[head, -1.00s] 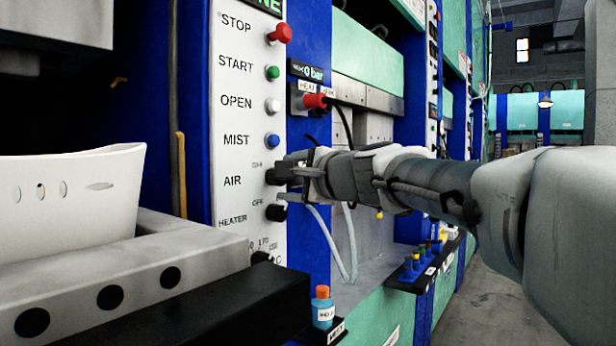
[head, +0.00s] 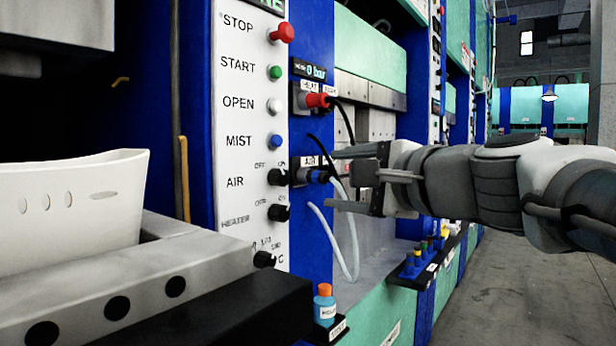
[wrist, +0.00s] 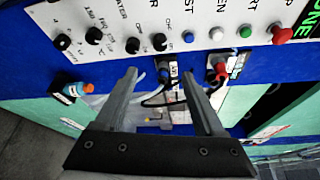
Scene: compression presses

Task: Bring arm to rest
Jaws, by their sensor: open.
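My gripper (head: 343,179) is open and empty in the head view. Its fingers point left toward the press's control panel (head: 233,182), in front of the blue column beside it. A gap shows between the fingertips and the black AIR knob (head: 278,177). In the wrist view the two fingers of my gripper (wrist: 160,80) are spread apart with nothing held between them. The air connector (wrist: 168,78) and a red plug (wrist: 217,72) show beyond the fingers. My arm reaches in from the right side of the head view.
A white bin-like part (head: 75,210) sits on the grey press bed (head: 150,270) at left. A blue bottle with an orange cap (head: 324,305) stands on a small black shelf. Hoses (head: 345,245) hang behind my gripper. Open floor (head: 500,290) lies at right.

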